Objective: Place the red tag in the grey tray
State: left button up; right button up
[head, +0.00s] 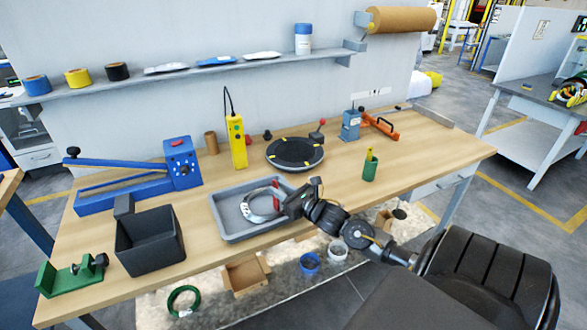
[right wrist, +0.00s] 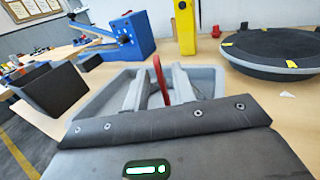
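The grey tray (head: 228,230) stands on the front middle of the wooden bench; its rim also shows in the right wrist view (right wrist: 98,100). My right gripper (head: 250,208) reaches in from the right, low over the tray. Its two pale fingers stand apart, open. The red tag (head: 276,194) shows at the gripper, over the tray's right half. In the right wrist view the red tag (right wrist: 159,78) is a thin upright red strip between the fingers (right wrist: 160,88), with gaps at its sides. Whether it touches the tray floor is hidden. My left gripper is not in view.
A black bin (head: 150,240) and a blue tool (head: 182,163) stand left of the tray. A yellow device (head: 237,142) and a black turntable (head: 295,153) stand behind it. A green holder (head: 370,169) is to the right. The bench's right end is mostly clear.

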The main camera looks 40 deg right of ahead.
jog(key=s+b, duration=0.2)
jog(key=s, duration=0.9)
jog(key=shift+s+d, duration=0.2)
jog(key=shift+d, duration=0.2)
jog(key=shift+f, duration=0.1)
